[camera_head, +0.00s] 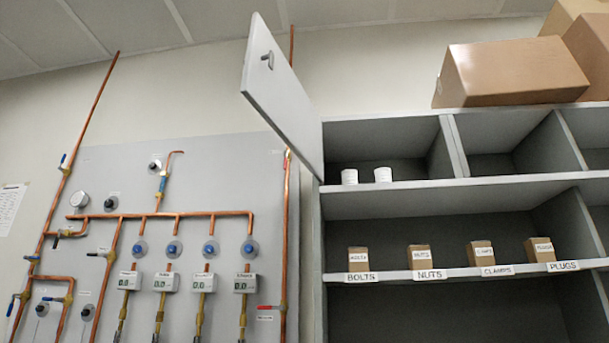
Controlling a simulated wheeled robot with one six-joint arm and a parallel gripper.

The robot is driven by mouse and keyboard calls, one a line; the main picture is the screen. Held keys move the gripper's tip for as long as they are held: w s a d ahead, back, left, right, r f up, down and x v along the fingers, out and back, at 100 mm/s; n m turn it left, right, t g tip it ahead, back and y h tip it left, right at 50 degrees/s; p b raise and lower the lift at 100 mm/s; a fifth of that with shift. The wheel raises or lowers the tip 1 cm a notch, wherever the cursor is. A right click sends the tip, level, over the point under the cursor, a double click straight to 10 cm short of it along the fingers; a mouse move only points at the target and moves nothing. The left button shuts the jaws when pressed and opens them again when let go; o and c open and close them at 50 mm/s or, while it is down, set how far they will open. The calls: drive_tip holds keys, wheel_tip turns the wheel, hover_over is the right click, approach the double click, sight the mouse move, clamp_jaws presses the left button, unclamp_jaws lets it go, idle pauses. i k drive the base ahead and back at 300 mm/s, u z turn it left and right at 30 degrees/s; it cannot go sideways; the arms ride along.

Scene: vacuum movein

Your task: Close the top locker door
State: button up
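The top locker door (283,98) is a light grey panel, standing open. It is hinged at the left edge of the top-left compartment and swings out towards me and to the left. A small dark handle (268,60) sits near its upper free edge. The top-left locker compartment (382,140) is open to view, with two white cups (349,177) (383,174) standing at its front edge. My gripper is not in view.
Grey shelving holds small cardboard boxes (420,262) on a labelled shelf. Large cardboard boxes (510,72) sit on top at right. A wall panel (100,165) with copper pipes (160,215), gauges and valves is left of the door.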

sight(278, 96)
drive_tip(key=z, duration=0.05)
drive_tip(key=k, duration=0.3)
drive_tip(key=u, duration=1.75)
drive_tip(key=i, duration=1.35)
drive_tip(key=z, duration=2.1)
